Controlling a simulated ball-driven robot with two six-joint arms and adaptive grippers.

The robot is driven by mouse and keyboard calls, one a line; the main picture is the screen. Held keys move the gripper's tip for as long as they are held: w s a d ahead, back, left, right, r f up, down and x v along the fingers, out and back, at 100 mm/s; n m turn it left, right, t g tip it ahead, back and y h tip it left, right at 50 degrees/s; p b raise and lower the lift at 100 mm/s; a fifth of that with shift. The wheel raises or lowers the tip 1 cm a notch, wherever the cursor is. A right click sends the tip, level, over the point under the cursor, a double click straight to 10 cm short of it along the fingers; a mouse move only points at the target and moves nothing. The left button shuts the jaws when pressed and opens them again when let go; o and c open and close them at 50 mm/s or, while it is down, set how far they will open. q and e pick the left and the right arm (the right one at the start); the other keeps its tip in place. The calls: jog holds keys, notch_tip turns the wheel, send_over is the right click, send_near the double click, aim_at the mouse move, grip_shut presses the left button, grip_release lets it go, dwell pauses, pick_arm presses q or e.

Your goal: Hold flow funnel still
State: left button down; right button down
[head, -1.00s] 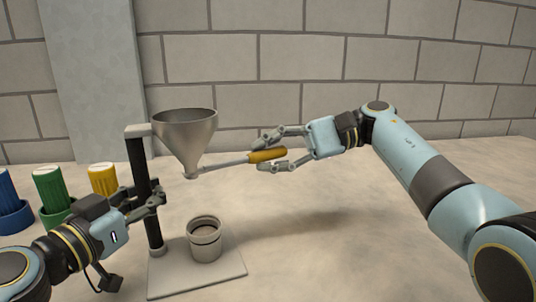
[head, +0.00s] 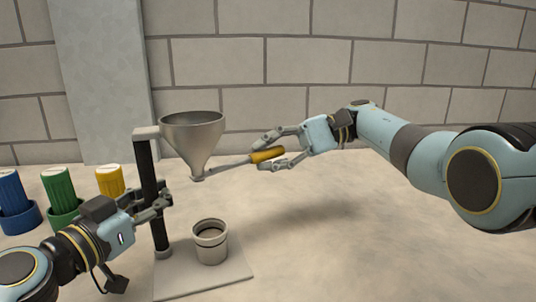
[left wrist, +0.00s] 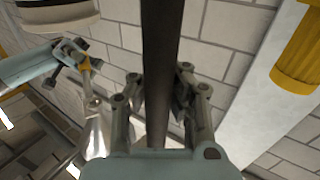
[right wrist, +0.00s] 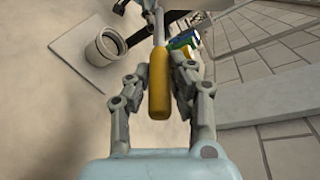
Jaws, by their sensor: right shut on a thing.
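The grey metal funnel (head: 192,135) is held by a bracket on a dark upright post (head: 153,195), with its spout downward. A grey rod with a yellow handle (head: 267,155) runs to the spout. My right gripper (head: 265,152) is shut on this handle; the right wrist view shows the handle (right wrist: 159,85) between its fingers. My left gripper (head: 157,200) has its fingers on either side of the post; in the left wrist view the post (left wrist: 160,60) runs between them. Whether they press on it is unclear. A grey cup (head: 210,242) stands below the funnel, slightly right.
The stand's flat base plate (head: 225,283) lies on the sandy surface. Blue (head: 12,192), green (head: 58,186) and yellow (head: 110,182) ribbed containers stand at the left. A block wall (head: 400,70) closes the back. The sand right of the plate is clear.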

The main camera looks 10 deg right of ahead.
jog(key=c, duration=1.2)
grip_release()
notch_tip(320, 180, up, 10)
pick_arm(q)
jog(key=c, duration=1.4)
grip_release()
